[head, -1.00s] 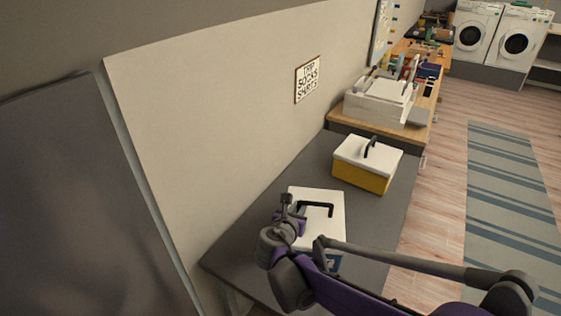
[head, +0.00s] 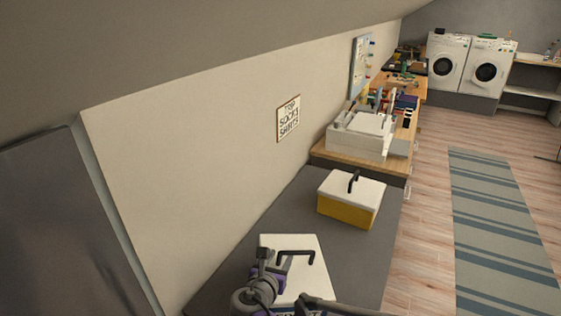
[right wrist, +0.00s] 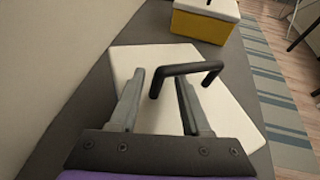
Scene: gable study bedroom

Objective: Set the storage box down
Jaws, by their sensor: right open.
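A storage box with a white lid (head: 308,276) and a black bar handle (head: 296,253) stands on the grey tabletop (head: 228,282) at the bottom of the head view. Its lid also shows in the right wrist view (right wrist: 232,118). My right gripper (head: 272,262) is just over the lid, at the left end of the handle. In the right wrist view its two fingers (right wrist: 160,82) are spread apart, with the handle's left end between them. Most of the box's body is hidden below the lid and behind my arm. My left gripper is not in view.
A yellow box with a white lid (head: 347,211) stands farther back on the same tabletop. Beyond it is a wooden desk (head: 330,161) with a pale grey box-like unit (head: 357,145). The wall (head: 200,170) bounds the left side. Open floor and a striped rug (head: 490,205) lie right.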

